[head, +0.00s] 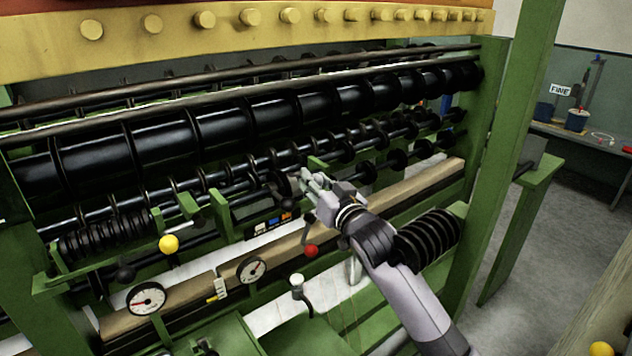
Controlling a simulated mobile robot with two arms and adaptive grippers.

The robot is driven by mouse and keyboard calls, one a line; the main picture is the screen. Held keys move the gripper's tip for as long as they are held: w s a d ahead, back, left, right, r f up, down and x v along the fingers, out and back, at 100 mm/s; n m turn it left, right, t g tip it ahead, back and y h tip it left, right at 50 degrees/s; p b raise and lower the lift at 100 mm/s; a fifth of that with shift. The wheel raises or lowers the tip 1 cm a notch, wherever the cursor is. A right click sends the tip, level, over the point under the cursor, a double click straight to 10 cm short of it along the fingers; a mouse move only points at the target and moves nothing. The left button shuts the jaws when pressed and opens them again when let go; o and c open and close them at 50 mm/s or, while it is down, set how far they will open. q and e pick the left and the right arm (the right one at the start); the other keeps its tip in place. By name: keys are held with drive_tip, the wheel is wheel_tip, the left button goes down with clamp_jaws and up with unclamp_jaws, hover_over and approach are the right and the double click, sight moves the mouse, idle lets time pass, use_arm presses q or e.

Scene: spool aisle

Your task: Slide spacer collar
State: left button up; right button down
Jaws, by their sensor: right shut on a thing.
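My right gripper (303,181) reaches in from the lower right to one of the lower dark shafts of the machine. Its fingers are shut on a small dark piece at the shaft, which looks like the spacer collar (284,187). The fingers hide part of it, and its exact outline against the black shaft is hard to make out. More black discs sit along the shaft to the right of the gripper. My left gripper is not in view.
Green brackets (221,213) stand close to the left of the gripper. A red-knobbed lever (311,250) and a dial gauge (251,269) are below. A large black roller (223,124) runs above. A green post (513,130) rises at right, with open floor beyond.

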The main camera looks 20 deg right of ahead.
drive_tip(key=shift+d, duration=0.1)
drive_tip(key=d, duration=0.1)
drive_tip(key=w+d, duration=0.1)
drive_tip(key=d, duration=0.1)
drive_tip(key=shift+w+d+p, duration=0.15)
drive_tip(key=shift+d+p, duration=0.1)
drive_tip(key=shift+p, duration=0.15)
drive_tip(key=c, duration=1.3)
unclamp_jaws()
drive_tip(key=shift+a, duration=0.15)
drive_tip(key=s, duration=0.4)
drive_tip(key=s+d, duration=0.1)
drive_tip(key=s, duration=0.3)
drive_tip(key=s+d, duration=0.1)
drive_tip(key=s, duration=0.3)
